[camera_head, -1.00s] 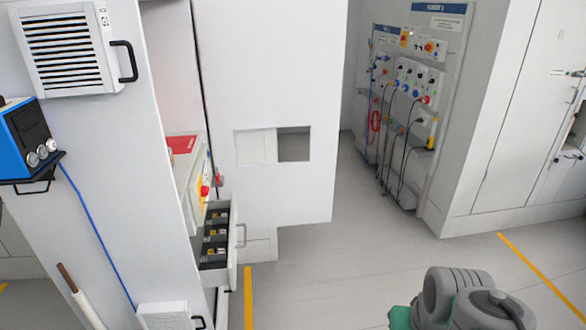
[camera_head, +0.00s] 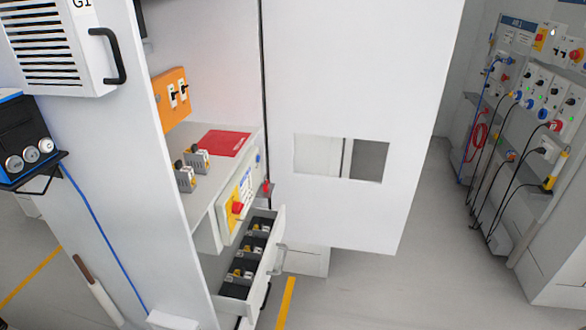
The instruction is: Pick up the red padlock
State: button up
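A small red item (camera_head: 267,187) is at the right end of the shelf, beside the dark vertical cabinet edge. It may be the red padlock, but it is too small to be sure. A red rotary handle (camera_head: 238,208) on a yellow plate is on the panel front below the shelf. My gripper is not in view.
An open drawer (camera_head: 279,240) with dark compartments juts out below the panel. A red sheet (camera_head: 222,143) and grey breakers (camera_head: 197,160) lie on the shelf (camera_head: 212,190). A large white door panel (camera_head: 350,80) stands to the right. Floor (camera_head: 400,290) is clear at lower right.

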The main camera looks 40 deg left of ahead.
aim_at(266, 186)
jog(key=i, duration=3.25)
jog(key=u, duration=4.45)
jog(key=i, duration=1)
